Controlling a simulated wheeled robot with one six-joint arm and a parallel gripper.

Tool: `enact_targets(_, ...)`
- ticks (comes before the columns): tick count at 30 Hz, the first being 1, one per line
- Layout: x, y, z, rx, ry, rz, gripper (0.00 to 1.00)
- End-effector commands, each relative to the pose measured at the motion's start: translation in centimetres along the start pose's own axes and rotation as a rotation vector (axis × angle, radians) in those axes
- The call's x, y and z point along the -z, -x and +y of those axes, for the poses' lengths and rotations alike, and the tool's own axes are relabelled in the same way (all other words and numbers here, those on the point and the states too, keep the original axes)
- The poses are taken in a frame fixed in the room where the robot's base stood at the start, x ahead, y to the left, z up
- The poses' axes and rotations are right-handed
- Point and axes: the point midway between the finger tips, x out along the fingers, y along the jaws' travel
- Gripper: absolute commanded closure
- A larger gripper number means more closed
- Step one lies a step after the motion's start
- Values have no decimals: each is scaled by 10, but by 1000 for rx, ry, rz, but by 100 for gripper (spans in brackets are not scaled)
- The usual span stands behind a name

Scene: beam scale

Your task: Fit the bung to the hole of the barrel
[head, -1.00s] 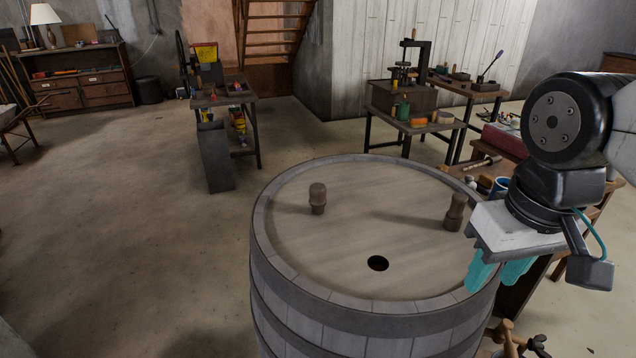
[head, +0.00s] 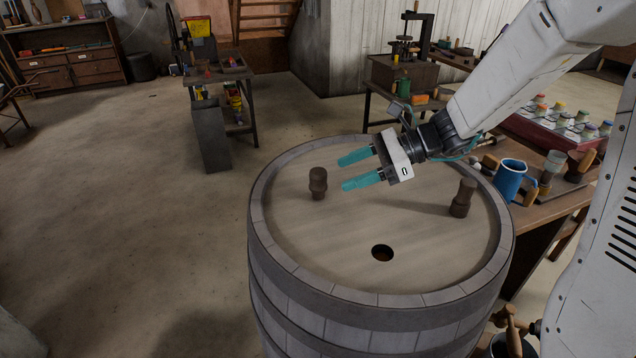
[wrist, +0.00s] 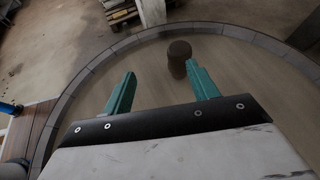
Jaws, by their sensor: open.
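The barrel (head: 383,311) stands upright, with a round dark hole (head: 382,253) in the near part of its pale lid. Two dark brown wooden bungs stand on the lid: a left bung (head: 318,183) with a rounded top, and a right bung (head: 462,198). I cannot tell which one fits the hole. My gripper (head: 342,173) is open and empty above the lid, its teal fingers pointing left toward the left bung. In the wrist view, a bung (wrist: 179,58), apparently the left one, stands ahead, close to the right finger of my gripper (wrist: 160,72). Contact is not clear.
A workbench at the right holds a blue mug (head: 510,178), brushes and a red box of small jars (head: 560,130). Further tables with tools stand behind the barrel. The floor to the left is clear.

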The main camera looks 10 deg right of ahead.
Motion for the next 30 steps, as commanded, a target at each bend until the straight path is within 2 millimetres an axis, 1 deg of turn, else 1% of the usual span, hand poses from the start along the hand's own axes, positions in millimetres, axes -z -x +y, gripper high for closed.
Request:
enact_targets(1, 6, -2, -8, 19, -45, -19, 41)
enact_targets(3, 9, -4, -16, 39, -85, -39, 41)
enact_targets(6, 11, -10, -22, 51, -110, -52, 41)
enact_targets(14, 10, -40, -25, 50, -110, -52, 41)
enact_targets(18, 10, -62, -29, 49, -110, -52, 41)
enact_targets(22, 10, -77, -30, 49, -108, -52, 41)
enact_targets(25, 10, -82, -31, 51, -108, -51, 41)
enact_targets(30, 9, -82, -31, 52, -108, -51, 41)
